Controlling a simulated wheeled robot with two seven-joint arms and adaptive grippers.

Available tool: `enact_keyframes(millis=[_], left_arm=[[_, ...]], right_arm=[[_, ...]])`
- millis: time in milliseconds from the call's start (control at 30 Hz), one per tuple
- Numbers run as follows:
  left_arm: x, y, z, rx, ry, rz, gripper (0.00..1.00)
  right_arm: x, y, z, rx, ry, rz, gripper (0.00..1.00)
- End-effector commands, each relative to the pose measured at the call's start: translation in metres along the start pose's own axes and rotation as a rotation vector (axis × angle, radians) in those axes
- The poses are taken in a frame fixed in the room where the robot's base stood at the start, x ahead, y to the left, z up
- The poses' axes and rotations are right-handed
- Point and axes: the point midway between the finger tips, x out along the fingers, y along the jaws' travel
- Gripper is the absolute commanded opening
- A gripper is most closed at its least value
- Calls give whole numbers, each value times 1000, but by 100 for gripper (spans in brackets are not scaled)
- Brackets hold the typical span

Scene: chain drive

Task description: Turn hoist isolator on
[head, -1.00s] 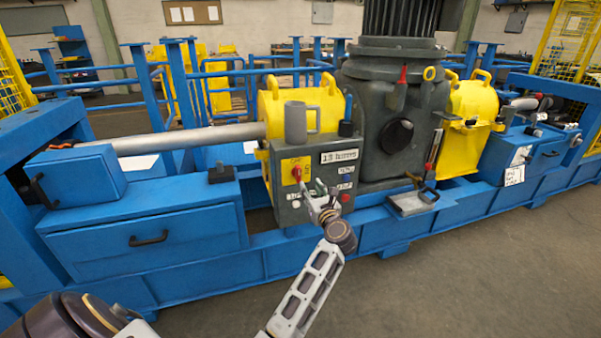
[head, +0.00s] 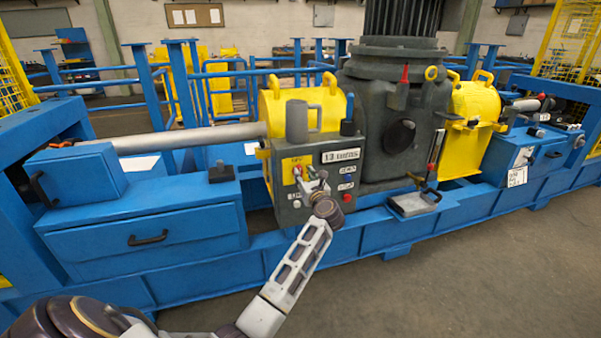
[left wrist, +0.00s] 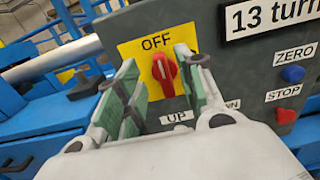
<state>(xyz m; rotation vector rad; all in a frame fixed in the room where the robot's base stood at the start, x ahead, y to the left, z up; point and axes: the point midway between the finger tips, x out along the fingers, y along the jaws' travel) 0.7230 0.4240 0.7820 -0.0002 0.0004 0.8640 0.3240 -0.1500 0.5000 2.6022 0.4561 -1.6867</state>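The hoist isolator is a red rotary knob (left wrist: 164,72) on a yellow plate (left wrist: 130,50) marked OFF above it. In the head view the yellow plate (head: 290,163) is on the upper left of the grey control box (head: 285,212). My left gripper (head: 311,181) is in front of this box. In the left wrist view the left gripper (left wrist: 156,66) is open, with one green-padded finger on each side of the knob. I cannot tell whether either finger touches it. My right gripper is not in view.
A "13 turns" label (left wrist: 268,14), a blue ZERO button (left wrist: 292,73) and a red STOP button (left wrist: 286,115) are to the right of the isolator. A grey mug (head: 297,120) stands on the box. Blue drawers (head: 150,238) are to the left.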

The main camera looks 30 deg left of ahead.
Motion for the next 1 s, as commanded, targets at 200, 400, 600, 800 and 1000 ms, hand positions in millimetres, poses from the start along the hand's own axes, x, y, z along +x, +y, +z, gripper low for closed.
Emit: enact_keyframes(millis=[200, 400, 600, 800, 1000], left_arm=[[25, 1, 0, 1, -2, 2, 38], [42, 0, 0, 1, -2, 0, 38], [51, 0, -1, 1, 0, 0, 38], [52, 0, 0, 0, 0, 0, 38], [52, 0, 0, 0, 0, 0, 27]], right_arm=[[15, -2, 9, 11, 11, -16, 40], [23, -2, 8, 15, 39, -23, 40], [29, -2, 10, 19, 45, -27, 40], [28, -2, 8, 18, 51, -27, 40], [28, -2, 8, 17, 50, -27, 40]])
